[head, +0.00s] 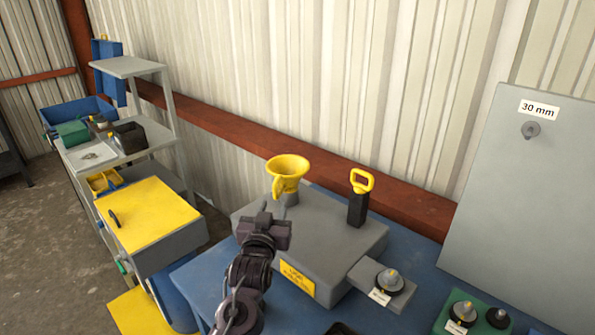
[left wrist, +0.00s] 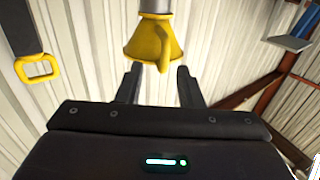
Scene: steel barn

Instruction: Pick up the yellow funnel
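The yellow funnel (head: 287,172) sits upright, wide mouth up, on a short grey neck on top of a grey box (head: 330,245). In the left wrist view the funnel (left wrist: 150,42) appears upside down, just beyond my fingertips, its handle tab pointing between them. My left gripper (head: 266,210) is in front of the funnel in the head view. In the left wrist view my left gripper (left wrist: 160,85) is open, with a clear gap between its two fingers and nothing held. Whether a finger touches the funnel cannot be told. My right gripper is not in view.
A black dipstick-like piece with a yellow loop handle (head: 361,183) stands right of the funnel; it also shows in the left wrist view (left wrist: 37,68). A grey block with a knob (head: 390,282) is at front right. A grey panel (head: 530,190) stands behind at right. A yellow-topped cabinet (head: 150,215) is left.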

